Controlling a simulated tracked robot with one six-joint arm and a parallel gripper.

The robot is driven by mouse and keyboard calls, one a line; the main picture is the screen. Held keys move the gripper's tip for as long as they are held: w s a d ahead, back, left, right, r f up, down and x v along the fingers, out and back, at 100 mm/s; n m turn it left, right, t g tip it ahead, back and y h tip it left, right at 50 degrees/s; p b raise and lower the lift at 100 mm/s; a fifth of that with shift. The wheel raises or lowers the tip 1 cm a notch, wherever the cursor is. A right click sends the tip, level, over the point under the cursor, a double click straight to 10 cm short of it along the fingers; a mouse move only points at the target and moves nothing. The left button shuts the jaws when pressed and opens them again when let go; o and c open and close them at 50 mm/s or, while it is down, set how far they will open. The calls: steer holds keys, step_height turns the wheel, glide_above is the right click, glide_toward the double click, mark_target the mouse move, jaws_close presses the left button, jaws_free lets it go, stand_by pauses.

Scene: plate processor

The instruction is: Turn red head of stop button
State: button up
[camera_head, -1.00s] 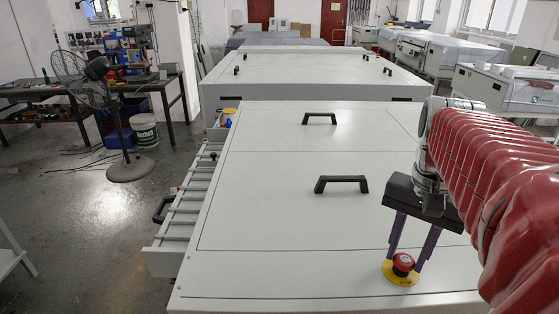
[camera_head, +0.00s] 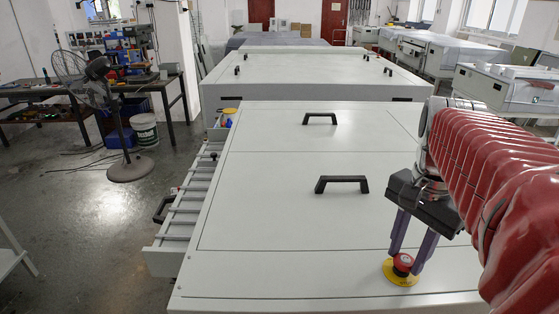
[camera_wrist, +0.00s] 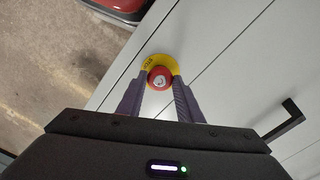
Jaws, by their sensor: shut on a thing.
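The stop button's red head (camera_head: 403,261) sits on a round yellow base (camera_head: 387,270) at the near right of the white cabinet top. In the wrist view the red head (camera_wrist: 159,78) lies between the two purple fingers, with the yellow base (camera_wrist: 149,64) showing around its far side. My gripper (camera_head: 404,262) points down from above and is shut on the red head, one finger on each side. It also shows in the wrist view (camera_wrist: 160,80). The lower edge of the head is partly hidden by the fingers in the wrist view.
Two black handles (camera_head: 341,184) (camera_head: 320,117) stand up from the cabinet top (camera_head: 280,250) beyond the button. A drawer (camera_head: 172,236) stands open at the cabinet's left side. The cabinet top around the button is otherwise clear.

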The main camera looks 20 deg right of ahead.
steer(key=o, duration=1.1)
steer(key=shift+r, duration=0.1)
step_height(320, 180, up, 14)
steer(key=shift+f, duration=0.25)
